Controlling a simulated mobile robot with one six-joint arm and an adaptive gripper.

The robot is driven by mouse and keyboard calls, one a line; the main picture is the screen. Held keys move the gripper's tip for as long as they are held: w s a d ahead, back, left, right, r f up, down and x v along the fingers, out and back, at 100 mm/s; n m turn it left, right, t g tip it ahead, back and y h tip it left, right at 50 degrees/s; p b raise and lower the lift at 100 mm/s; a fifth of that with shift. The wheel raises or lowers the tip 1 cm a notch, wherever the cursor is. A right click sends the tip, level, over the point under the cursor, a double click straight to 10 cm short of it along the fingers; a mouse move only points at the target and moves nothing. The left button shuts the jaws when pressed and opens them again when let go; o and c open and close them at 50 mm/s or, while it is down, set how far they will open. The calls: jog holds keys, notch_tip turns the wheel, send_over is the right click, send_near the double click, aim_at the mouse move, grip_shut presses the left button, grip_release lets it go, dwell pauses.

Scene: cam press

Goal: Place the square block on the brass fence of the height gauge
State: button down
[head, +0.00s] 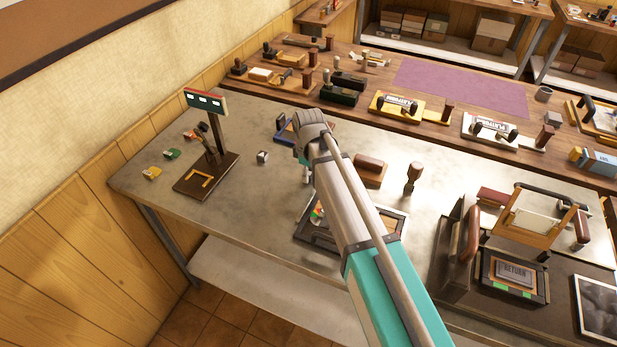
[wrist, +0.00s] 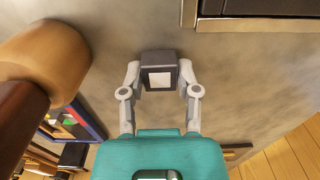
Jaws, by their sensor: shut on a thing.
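My gripper (wrist: 160,80) is shut on a dark grey square block (wrist: 158,72) with a pale square face, held between both fingertips in the wrist view. In the head view my gripper (head: 304,172) is mostly hidden behind my arm, and the held block cannot be made out. The height gauge (head: 213,135) stands at the left end of the bench, with a dark brown base, a post and a display on top. Its brass fence (head: 201,184) is an L-shaped strip on the base, with nothing on it. My gripper is to the right of the gauge, apart from it.
Several small coloured items (head: 172,154) lie left of the gauge. A dark frame (head: 398,225) and a wooden-handled stamp (head: 370,168) are near my arm.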

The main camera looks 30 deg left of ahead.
aim_at(309, 173)
jog(key=shift+f, duration=0.25)
jog(key=shift+c, duration=1.7)
grip_release()
jog(key=shift+r, duration=0.2)
notch_tip(309, 173, up, 12)
jog(key=p, duration=1.2)
jog(key=shift+o, duration=0.2)
